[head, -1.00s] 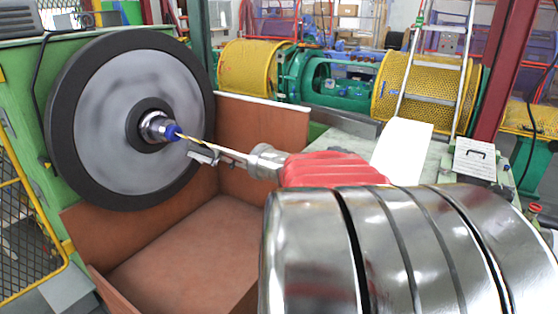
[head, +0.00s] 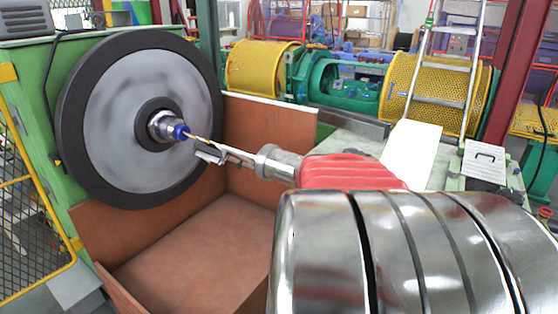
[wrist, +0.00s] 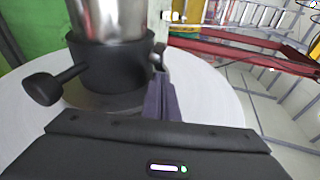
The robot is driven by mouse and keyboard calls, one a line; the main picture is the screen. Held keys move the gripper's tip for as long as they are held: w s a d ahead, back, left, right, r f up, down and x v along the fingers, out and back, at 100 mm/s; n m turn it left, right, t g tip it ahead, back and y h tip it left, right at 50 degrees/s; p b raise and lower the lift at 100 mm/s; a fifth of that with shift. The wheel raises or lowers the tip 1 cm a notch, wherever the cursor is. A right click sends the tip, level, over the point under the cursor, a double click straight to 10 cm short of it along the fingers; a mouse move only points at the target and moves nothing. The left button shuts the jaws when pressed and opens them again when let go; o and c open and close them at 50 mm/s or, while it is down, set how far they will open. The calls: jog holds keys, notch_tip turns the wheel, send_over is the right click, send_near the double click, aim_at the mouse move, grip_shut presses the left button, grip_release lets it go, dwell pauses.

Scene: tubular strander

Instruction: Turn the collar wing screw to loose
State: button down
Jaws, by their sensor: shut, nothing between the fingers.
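The black collar (wrist: 112,68) sits around a shiny metal cylinder (wrist: 108,18) in front of a pale grey disc in the wrist view. A black knob on a short stem (wrist: 42,88) sticks out from its left side. A small dark piece (wrist: 158,52) shows at its right side; I cannot tell which of these is the wing screw. My gripper (wrist: 158,82) is shut and empty, its fingertips close to that right side; contact is unclear. In the head view my gripper (head: 205,153) is just below right of the metal hub (head: 160,126) with its blue ring (head: 181,131).
The big dark-rimmed wheel (head: 95,140) stands behind the hub. A thin yellow rod (head: 205,138) runs from the blue ring over my gripper. Brown panels (head: 262,135) form an open box below. A yellow guard fence (head: 30,215) stands at left.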

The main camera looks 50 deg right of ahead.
jog(key=shift+w, duration=0.1)
dwell(0.4)
jog(key=shift+w+a, duration=0.2)
jog(key=shift+w, duration=0.5)
jog(key=shift+w+a+r, duration=0.1)
jog(key=shift+a, duration=0.05)
jog(key=v, duration=1.3)
jog(key=shift+a, duration=0.25)
